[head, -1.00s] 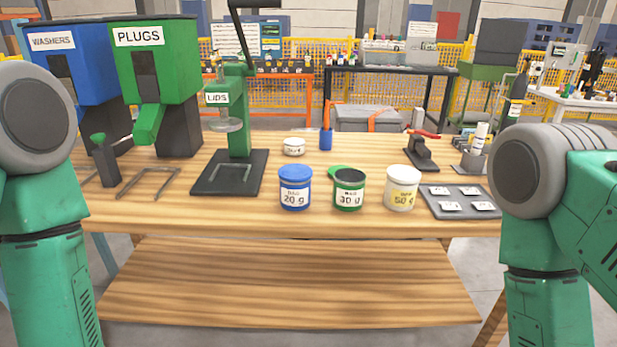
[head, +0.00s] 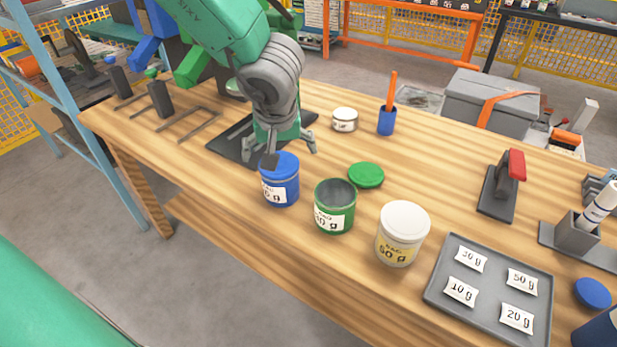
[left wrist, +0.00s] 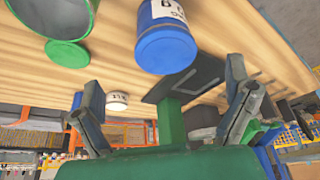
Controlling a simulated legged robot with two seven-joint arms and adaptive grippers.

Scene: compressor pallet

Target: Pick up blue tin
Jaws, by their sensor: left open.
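The blue tin (head: 280,184), with its blue lid on and a white label, stands upright near the front edge of the wooden table. My left gripper (head: 284,150) is open just behind and above the blue tin, with one dark finger in front of the lid's left edge. In the left wrist view the blue tin (left wrist: 166,38) appears upside down, beyond the open fingers of the left gripper (left wrist: 165,105) and not between them. I cannot tell whether a finger touches the lid. My right gripper is not in view.
An open green tin (head: 334,208) stands close right of the blue tin, its green lid (head: 366,175) lying behind it. A white tin (head: 403,236) and a grey tray (head: 490,290) with labelled weights are farther right. A small white tin (head: 345,119) and blue cup (head: 387,121) stand behind.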

